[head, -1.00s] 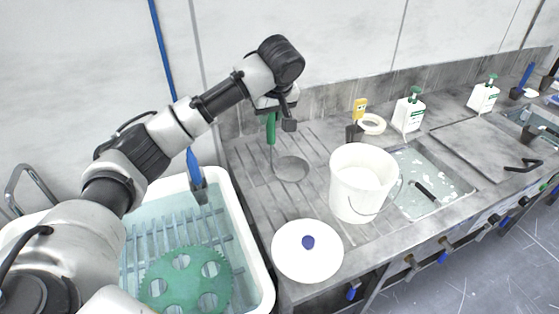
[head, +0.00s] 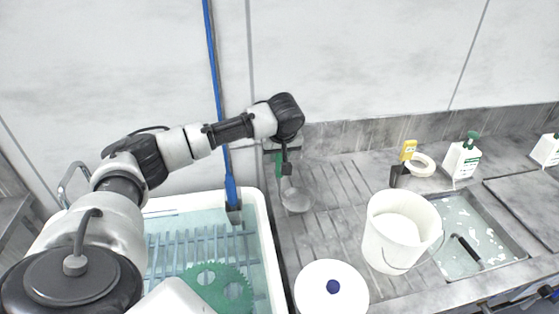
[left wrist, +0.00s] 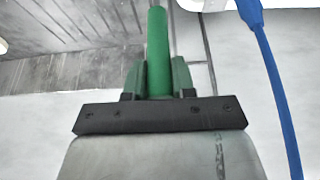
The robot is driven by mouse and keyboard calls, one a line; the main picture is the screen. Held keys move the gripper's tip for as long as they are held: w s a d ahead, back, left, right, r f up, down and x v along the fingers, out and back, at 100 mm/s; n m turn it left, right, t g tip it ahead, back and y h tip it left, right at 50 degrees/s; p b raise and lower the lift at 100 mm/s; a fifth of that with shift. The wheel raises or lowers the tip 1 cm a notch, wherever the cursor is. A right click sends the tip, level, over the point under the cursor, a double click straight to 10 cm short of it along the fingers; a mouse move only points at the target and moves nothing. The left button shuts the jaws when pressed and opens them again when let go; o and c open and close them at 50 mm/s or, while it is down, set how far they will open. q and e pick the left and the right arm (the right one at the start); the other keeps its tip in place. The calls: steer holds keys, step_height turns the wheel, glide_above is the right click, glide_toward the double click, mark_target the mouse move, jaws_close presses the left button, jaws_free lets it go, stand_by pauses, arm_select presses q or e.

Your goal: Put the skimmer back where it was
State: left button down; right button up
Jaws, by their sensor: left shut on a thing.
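The skimmer has a green handle and a round grey disc (head: 297,200) at its lower end. My left gripper (head: 282,163) is shut on the green handle, with the disc hanging below over the left part of the grooved drainboard (head: 338,200). I cannot tell whether the disc touches the board. In the left wrist view the green handle (left wrist: 158,45) stands between the two green fingers of my left gripper (left wrist: 157,78); the disc is not seen there. My right gripper is not in view.
A white tub (head: 262,240) with bluish liquid, a rack and a green toothed disc (head: 222,290) lies left. A blue-handled brush (head: 231,190) stands at its edge. A white bucket (head: 392,245) and round lid (head: 318,300) stand right and in front.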

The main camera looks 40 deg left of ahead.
mark_target(279, 164)
arm_select(q)
step_height(279, 164, down, 3)
steer(key=shift+s+f+p, duration=0.1)
steer(key=shift+p, duration=0.55)
steer(key=shift+f, duration=0.4)
steer(key=c, duration=0.9)
jaws_free()
steer(key=shift+f, duration=0.1)
steer(key=b+v, duration=0.3)
steer(key=v, duration=0.9)
steer(key=shift+a, duration=0.1)
